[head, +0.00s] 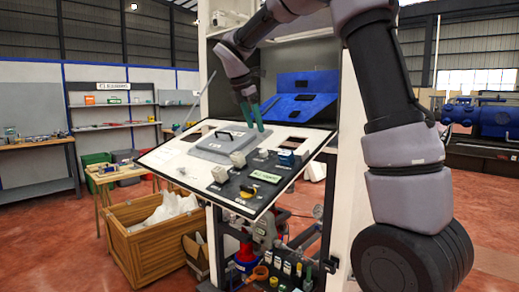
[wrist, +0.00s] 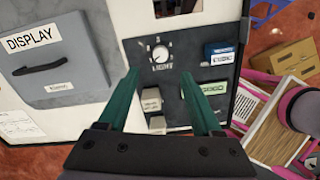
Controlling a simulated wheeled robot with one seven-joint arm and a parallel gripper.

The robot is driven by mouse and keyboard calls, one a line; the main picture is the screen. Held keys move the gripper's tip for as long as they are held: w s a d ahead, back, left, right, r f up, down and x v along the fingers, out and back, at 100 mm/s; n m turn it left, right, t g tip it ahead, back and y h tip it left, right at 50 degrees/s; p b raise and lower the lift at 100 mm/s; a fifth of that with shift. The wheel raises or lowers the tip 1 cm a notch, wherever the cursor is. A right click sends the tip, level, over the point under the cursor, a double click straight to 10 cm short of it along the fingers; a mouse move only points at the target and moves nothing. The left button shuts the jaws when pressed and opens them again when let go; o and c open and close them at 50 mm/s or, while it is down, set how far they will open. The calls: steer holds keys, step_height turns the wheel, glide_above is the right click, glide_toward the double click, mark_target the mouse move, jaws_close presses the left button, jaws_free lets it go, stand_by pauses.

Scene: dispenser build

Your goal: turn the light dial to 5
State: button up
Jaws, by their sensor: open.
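A round light-coloured dial (wrist: 161,52) with marks around it and a label below sits on the dark part of the panel in the wrist view. A small knob (head: 262,154) on the tilted panel (head: 163,152) in the head view appears to be the same dial. My gripper (wrist: 160,77) has its two green fingers wide apart, with nothing between them. The fingers point toward the panel near the dial. In the head view my gripper (head: 253,113) is above the panel's back part.
A grey DISPLAY cover (wrist: 60,60) with a handle lies left of the dial. A yellow dial (head: 247,193) sits near the panel's front. A wooden crate (head: 150,250) stands below left.

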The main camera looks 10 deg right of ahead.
mark_target(263, 150)
steer(key=x, duration=0.9)
steer(key=shift+d+f, duration=0.1)
steer(key=shift+f, duration=0.15)
jaws_close()
